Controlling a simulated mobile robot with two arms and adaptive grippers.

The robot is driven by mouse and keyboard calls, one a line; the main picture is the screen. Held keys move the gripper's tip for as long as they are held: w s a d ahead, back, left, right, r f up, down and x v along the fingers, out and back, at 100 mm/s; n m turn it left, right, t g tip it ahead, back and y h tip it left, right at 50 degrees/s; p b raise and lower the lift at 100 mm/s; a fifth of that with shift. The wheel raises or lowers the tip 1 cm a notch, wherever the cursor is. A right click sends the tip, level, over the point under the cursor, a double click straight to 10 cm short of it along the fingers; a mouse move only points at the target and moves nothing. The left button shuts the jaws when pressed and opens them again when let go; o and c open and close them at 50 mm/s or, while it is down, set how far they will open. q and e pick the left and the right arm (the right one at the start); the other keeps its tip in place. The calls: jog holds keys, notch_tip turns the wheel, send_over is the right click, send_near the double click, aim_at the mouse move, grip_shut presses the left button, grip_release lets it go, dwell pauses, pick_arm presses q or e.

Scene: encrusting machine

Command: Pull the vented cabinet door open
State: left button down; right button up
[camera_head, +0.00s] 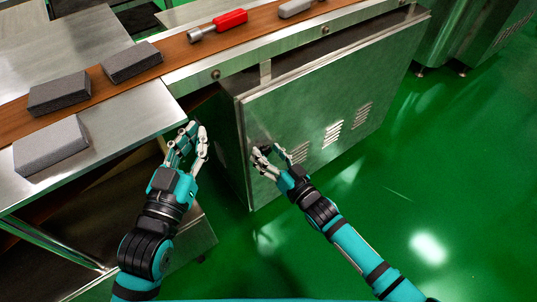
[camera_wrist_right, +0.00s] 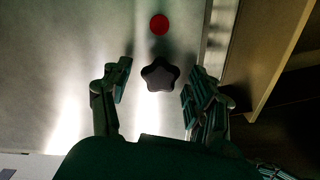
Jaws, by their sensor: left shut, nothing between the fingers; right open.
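The vented cabinet door (camera_head: 345,80) is a steel panel on the front of the machine, with several louvred vents. It looks closed. My right gripper (camera_head: 262,152) is at the door's left part, in front of its surface. In the right wrist view, its open fingers (camera_wrist_right: 158,85) stand on both sides of a black star-shaped knob (camera_wrist_right: 160,75) on the door (camera_wrist_right: 60,60), with gaps visible at both sides. A red round spot (camera_wrist_right: 159,25) lies beyond the knob. In the head view the gripper hides the knob. My left gripper (camera_head: 192,130) is shut and empty, left of the cabinet near the steel table's corner.
A brown conveyor belt (camera_head: 185,48) runs above the cabinet. Grey blocks (camera_head: 58,93) and a red-handled tool (camera_head: 230,20) lie on top. The steel table (camera_head: 120,120) edge is close to my left gripper. Green floor (camera_head: 400,170) before the door is clear.

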jog(key=shift+w, duration=0.1)
grip_shut()
dwell(0.4)
